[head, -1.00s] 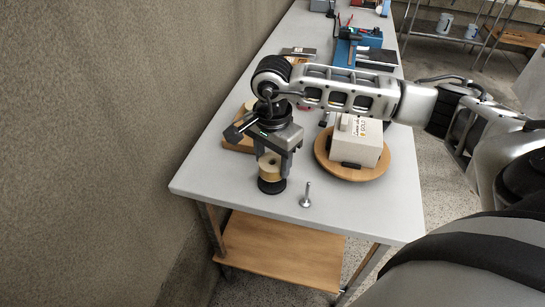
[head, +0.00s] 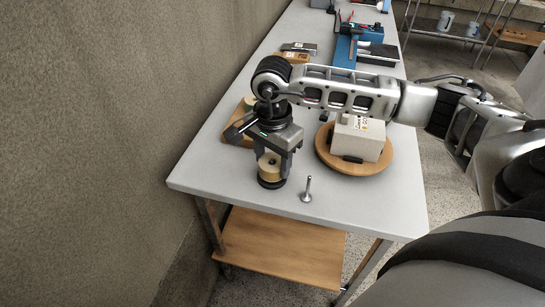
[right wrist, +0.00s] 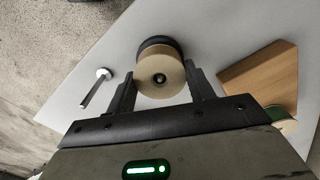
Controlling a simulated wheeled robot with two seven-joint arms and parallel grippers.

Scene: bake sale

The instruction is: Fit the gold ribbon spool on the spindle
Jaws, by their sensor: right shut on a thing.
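The gold ribbon spool (head: 268,170), a squat tan cylinder, is between the fingers of my right gripper (head: 273,160), which is shut on it. In the right wrist view the spool (right wrist: 160,76) shows its round face, with a dark centre hole and a small bright spot in it. A black round base (head: 270,183) sits directly below the spool; I cannot tell whether they touch. In the wrist view the base (right wrist: 158,43) shows behind the spool. A slim silver pin on a small round foot (head: 307,191) stands upright on the table to the right. My left gripper is not in view.
A white box (head: 357,140) sits on a round wooden board (head: 384,165) to the right. A wooden block (right wrist: 265,75) with a green-edged roll (right wrist: 285,125) lies close to the gripper. The table's front (head: 350,222) is bare; a wall runs along its left.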

